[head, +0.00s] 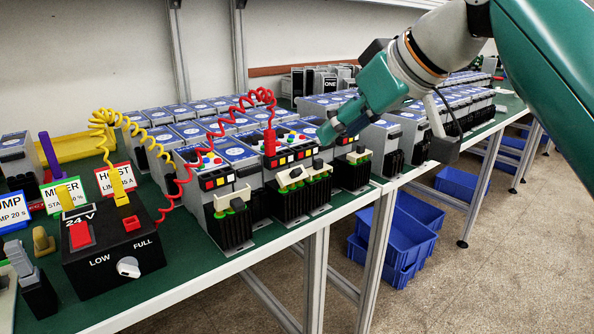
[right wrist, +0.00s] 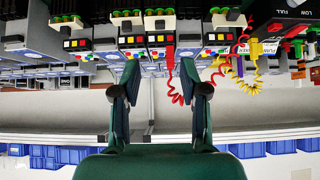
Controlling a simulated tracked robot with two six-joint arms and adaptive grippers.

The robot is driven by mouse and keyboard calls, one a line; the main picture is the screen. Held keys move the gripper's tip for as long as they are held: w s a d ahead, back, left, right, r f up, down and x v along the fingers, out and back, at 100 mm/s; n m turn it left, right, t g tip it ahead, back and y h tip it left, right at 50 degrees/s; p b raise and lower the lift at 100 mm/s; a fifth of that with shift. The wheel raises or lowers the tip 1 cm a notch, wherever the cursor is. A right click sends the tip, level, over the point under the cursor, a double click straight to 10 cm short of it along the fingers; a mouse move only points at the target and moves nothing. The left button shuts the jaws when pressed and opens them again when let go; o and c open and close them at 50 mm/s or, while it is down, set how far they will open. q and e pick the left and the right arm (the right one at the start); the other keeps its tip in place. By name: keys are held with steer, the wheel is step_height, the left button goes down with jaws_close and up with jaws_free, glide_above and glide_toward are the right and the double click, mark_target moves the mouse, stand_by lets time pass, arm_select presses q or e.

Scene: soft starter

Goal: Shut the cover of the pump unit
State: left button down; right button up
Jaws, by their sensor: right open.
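Several grey soft-starter units with blue tops and black lower fronts stand in a row on the green bench; I cannot tell which one is the pump unit. The nearest unit (head: 218,176) has a cream flap (head: 231,198) above its green terminals. Units to its right show similar cream pieces, one a flap (head: 292,178). A PUMP card (head: 12,210) stands at the far left edge. My right gripper (head: 331,130) is open and empty, above the right part of the row. In the right wrist view its two fingers (right wrist: 163,95) are apart with nothing between them. My left gripper is not in view.
A black 24 V box (head: 112,258) with a red switch stands at the front left. A coiled red lead with a red plug (head: 269,140) and a coiled yellow lead (head: 105,122) rise over the units. Blue bins (head: 390,248) sit under the bench.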

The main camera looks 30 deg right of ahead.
mark_target(297, 169)
steer(key=b+x, duration=0.5)
steer(key=x, duration=0.9)
steer(key=shift+s, duration=0.1)
jaws_close()
